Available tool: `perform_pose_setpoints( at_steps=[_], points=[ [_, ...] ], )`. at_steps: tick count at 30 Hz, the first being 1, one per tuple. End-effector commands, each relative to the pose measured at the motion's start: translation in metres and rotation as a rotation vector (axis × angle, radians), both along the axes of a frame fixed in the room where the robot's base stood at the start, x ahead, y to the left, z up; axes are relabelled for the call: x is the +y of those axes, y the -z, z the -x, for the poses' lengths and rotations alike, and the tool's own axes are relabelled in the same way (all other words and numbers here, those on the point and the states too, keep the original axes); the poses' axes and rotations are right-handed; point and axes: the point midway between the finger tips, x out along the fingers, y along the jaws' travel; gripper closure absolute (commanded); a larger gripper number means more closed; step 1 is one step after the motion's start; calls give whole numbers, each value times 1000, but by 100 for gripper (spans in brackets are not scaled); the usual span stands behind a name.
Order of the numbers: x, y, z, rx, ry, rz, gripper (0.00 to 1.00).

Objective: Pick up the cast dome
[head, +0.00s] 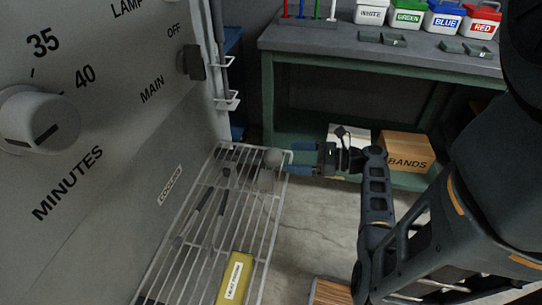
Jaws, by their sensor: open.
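The cast dome (273,157) looks like a small rounded grey piece at the far end of the wire cooling rack (232,150). My gripper (290,159) is at the rack's far right corner, with its blue fingers pointing left. The fingers are apart, with nothing visible between their tips. The dome lies just left of the fingertips, roughly level with the gap between them. I cannot tell whether the fingers touch it.
A flat grey piece (266,180) lies just in front of the dome, with dark long-handled tools (222,196) to its left. A yellow box (235,278) is at the rack's near end. The control panel (100,130) walls the left. A workbench (375,48) stands behind.

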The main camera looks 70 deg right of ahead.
Motion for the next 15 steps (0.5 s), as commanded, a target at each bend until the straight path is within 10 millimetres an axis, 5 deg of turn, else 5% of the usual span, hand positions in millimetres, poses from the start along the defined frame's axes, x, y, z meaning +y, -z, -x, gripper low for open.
perform_pose_setpoints(
  at_steps=[9, 15],
  points=[
    [5, 6, -41, 1, -1, 1, 11],
    [6, 7, -50, 1, 0, 2, 11]
  ],
)
